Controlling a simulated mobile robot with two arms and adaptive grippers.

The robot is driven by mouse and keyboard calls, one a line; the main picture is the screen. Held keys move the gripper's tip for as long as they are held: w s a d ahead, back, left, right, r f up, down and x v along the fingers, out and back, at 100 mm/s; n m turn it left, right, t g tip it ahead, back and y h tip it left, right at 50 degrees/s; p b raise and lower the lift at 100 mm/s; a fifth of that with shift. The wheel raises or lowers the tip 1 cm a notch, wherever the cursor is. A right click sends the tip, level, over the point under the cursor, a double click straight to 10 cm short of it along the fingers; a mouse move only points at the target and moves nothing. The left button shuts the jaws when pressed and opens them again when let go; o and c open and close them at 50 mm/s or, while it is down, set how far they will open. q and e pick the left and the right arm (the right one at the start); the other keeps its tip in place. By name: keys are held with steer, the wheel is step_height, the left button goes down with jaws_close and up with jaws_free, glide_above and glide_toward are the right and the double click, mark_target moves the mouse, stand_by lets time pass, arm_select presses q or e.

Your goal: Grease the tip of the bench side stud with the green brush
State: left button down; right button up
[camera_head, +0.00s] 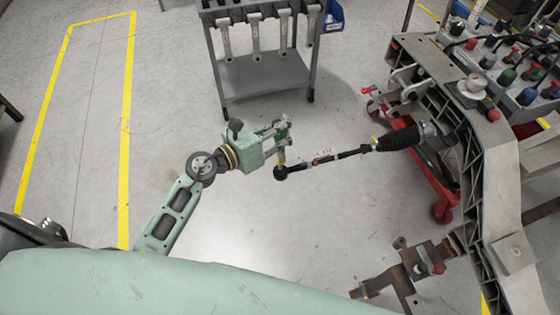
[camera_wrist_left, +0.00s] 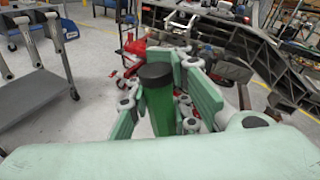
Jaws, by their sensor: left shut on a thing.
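My left gripper (camera_head: 279,133) is shut on the green brush (camera_wrist_left: 160,112), whose thick green body and black round end show in the left wrist view. In the head view the fingers mostly hide the brush. Just below the fingers a short yellowish piece (camera_head: 282,157) stands above the black ball end (camera_head: 280,172) of a rod. I cannot tell whether this piece is the stud or part of the brush, nor whether brush and stud touch. The black rod (camera_head: 335,157) runs right to a ribbed boot (camera_head: 397,139). My right gripper is not in view.
The grey chassis frame (camera_head: 492,165) fills the right side, with a red wheeled jack (camera_head: 436,180) beside it. A grey cart (camera_head: 262,78) with hanging metal arms stands behind. Rusty brackets (camera_head: 412,268) project at the lower right. The floor at left is clear.

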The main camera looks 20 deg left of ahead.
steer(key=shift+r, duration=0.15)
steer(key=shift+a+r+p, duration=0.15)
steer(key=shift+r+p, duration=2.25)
steer(key=shift+p, duration=0.15)
